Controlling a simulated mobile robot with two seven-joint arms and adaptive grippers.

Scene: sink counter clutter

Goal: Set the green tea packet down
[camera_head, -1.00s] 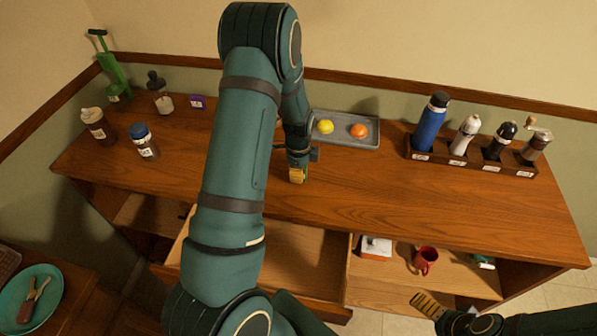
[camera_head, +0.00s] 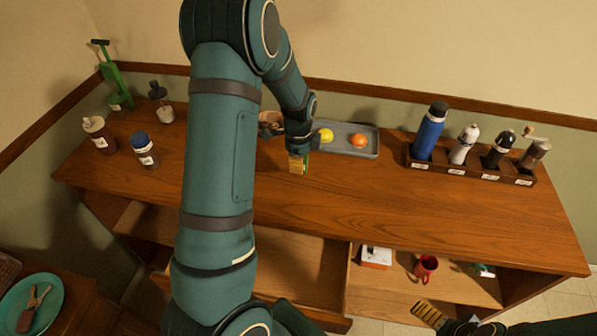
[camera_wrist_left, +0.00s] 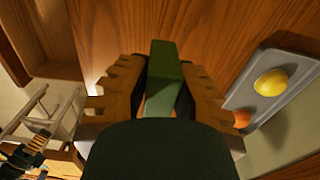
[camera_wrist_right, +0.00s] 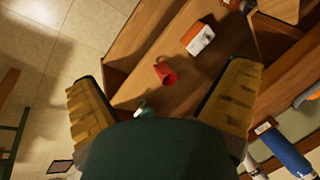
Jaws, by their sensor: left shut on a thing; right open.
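The green tea packet (camera_wrist_left: 166,72) is clamped upright between the yellow fingers of my left gripper (camera_wrist_left: 165,90) in the left wrist view. In the head view my left gripper (camera_head: 299,164) is low over the wooden counter (camera_head: 400,205), just left of and in front of the grey tray (camera_head: 368,149). Only a sliver of green shows beside its fingers there. I cannot tell whether the packet touches the counter. My right gripper (camera_wrist_right: 165,105) is open and empty, in front of the lower shelf; it also shows at the bottom of the head view (camera_head: 428,314).
The tray holds a lemon (camera_head: 326,135) and an orange (camera_head: 357,140). A rack (camera_head: 470,172) with a blue bottle and grinders stands at right. Jars (camera_head: 145,150) stand at left. A red mug (camera_head: 425,268) is on the shelf below. The counter's front middle is clear.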

